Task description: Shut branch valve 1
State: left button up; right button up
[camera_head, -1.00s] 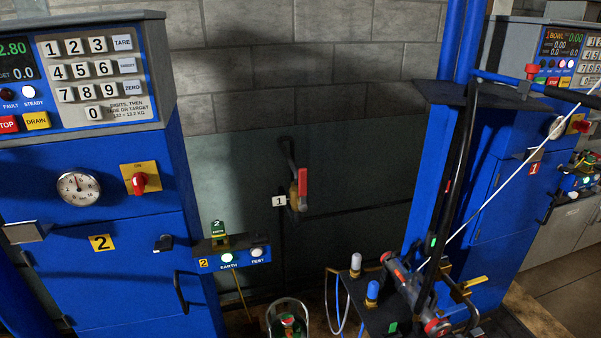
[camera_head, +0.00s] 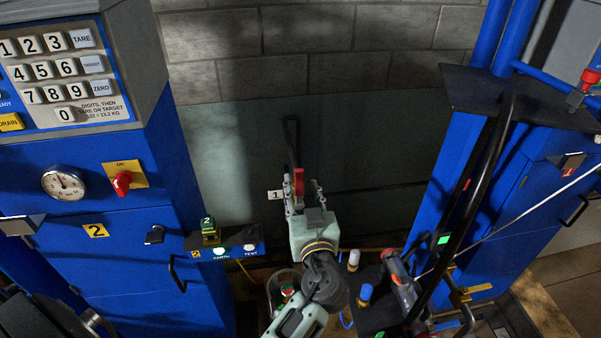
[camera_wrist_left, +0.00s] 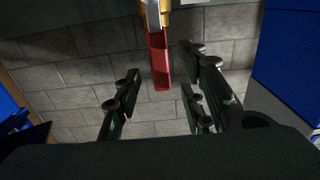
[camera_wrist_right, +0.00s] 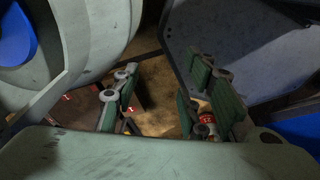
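Branch valve 1 has a red lever (camera_head: 298,182) standing upright on a dark pipe, beside a white tag "1" (camera_head: 275,195). My left gripper (camera_head: 304,194) is at the valve in the head view, its fingers on either side of the lever's lower part. In the left wrist view the gripper (camera_wrist_left: 163,92) is open, and the red lever (camera_wrist_left: 160,68) hangs down into the picture towards the gap, apart from both finger pairs. The valve body is partly hidden by the gripper. My right gripper (camera_wrist_right: 165,90) is open in the right wrist view, with no object between its fingers.
A blue cabinet "2" (camera_head: 75,270) with keypad stands left, and a blue cabinet (camera_head: 465,170) stands right. A black hose (camera_head: 478,200) runs down at the right.

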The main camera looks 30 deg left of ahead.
aim_at(300, 182)
pick_arm(q)
jog(key=p+x, duration=0.1)
jog(key=x, duration=0.2)
jog(key=shift+w+a+r, duration=0.1)
jog(key=shift+w+a, duration=0.15)
jog(key=shift+w, duration=0.05)
jog(key=shift+w+a, duration=0.2)
jog(key=shift+w, duration=0.1)
jog(key=shift+c, duration=0.5)
jog(key=shift+c, duration=1.1)
grip_shut()
